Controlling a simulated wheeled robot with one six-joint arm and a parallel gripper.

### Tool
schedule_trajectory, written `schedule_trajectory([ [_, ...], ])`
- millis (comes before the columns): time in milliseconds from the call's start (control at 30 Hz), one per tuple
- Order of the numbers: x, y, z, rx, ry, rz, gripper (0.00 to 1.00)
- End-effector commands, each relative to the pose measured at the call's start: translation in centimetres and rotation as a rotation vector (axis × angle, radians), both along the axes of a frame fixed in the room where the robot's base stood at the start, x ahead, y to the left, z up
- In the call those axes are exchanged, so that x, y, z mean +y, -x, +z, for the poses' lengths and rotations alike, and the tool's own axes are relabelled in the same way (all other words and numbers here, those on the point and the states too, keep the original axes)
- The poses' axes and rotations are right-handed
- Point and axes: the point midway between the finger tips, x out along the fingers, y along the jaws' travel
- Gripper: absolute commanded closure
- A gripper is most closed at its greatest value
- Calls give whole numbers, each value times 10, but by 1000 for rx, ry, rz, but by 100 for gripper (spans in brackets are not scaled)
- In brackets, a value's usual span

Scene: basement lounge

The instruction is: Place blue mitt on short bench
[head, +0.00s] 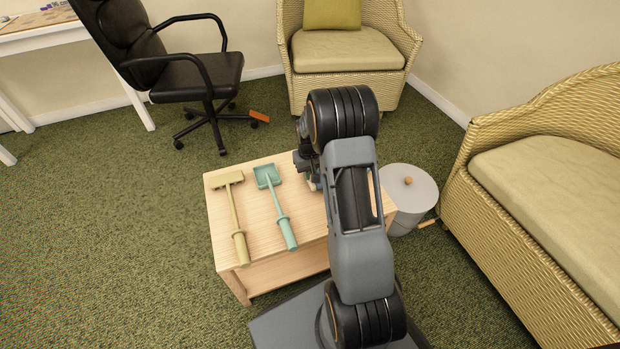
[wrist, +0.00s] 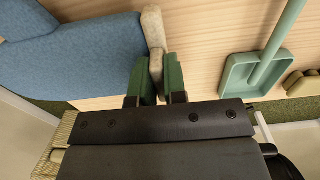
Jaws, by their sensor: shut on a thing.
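The blue mitt (wrist: 75,62), with a beige cuff, fills the left of the wrist view. My gripper (wrist: 157,78) has its green fingers shut on the beige cuff. The short bench (head: 262,205) is a light wooden one with a lower shelf, in the middle of the head view; its top also shows in the wrist view (wrist: 210,40). My gripper (head: 312,178) is over the bench's far right part in the head view, where my arm hides the mitt. I cannot tell whether the mitt touches the bench top.
A tan long-handled tool (head: 234,212) and a teal scoop (head: 277,205) lie on the bench's left half. A grey lidded bin (head: 408,190) stands right of the bench. A wicker sofa (head: 530,215), wicker armchair (head: 345,50) and black office chair (head: 185,75) surround it. Carpet at left is clear.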

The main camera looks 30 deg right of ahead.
Motion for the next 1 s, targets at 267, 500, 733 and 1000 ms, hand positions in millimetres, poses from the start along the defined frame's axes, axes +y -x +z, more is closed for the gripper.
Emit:
schedule_trajectory([
  [267,0,0,-17,0,0,0,100],
  [500,0,0,-21,0,0,0,100],
  [733,0,0,-20,0,0,0,68],
  [1000,0,0,-20,0,0,0,62],
])
